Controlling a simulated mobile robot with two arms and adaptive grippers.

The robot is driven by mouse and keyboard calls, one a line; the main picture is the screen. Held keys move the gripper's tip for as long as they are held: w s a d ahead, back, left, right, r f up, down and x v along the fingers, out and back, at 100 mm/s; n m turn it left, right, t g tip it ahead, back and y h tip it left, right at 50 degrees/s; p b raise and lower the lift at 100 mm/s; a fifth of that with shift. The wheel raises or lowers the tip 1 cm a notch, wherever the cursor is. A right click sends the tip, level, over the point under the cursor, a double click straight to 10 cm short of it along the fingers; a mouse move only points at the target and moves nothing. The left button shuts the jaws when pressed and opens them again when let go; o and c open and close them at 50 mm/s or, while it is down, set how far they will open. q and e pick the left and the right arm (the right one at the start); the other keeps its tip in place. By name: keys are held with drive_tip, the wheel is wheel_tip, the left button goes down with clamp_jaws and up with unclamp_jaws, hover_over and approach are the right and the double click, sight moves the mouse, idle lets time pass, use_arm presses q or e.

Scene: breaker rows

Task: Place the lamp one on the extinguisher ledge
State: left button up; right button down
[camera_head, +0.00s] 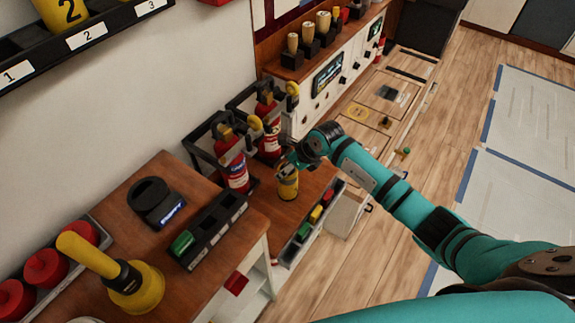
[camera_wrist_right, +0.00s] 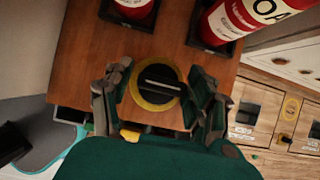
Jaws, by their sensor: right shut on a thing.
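The lamp, a yellow cylinder (camera_head: 288,187) with a dark top, stands upright over the wooden extinguisher ledge (camera_head: 314,182), in front of two red extinguishers (camera_head: 235,172). My right gripper (camera_head: 287,168) is around its upper part, shut on it. In the right wrist view, the lamp's black round top with a yellow rim (camera_wrist_right: 158,86) sits between the two fingers, with the ledge (camera_wrist_right: 77,60) below. I cannot tell whether the lamp's base touches the ledge. Its number cannot be read. My left gripper is not in view.
The extinguishers stand in black holders behind the lamp. A tray of coloured blocks (camera_head: 313,222) borders the ledge's front. A numbered rack (camera_head: 85,36) at upper left holds a yellow lamp marked 2 (camera_head: 64,12).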

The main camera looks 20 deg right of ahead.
drive_tip(key=shift+c, duration=2.1)
unclamp_jaws()
drive_tip(key=shift+r, duration=0.1)
drive_tip(key=v, duration=1.2)
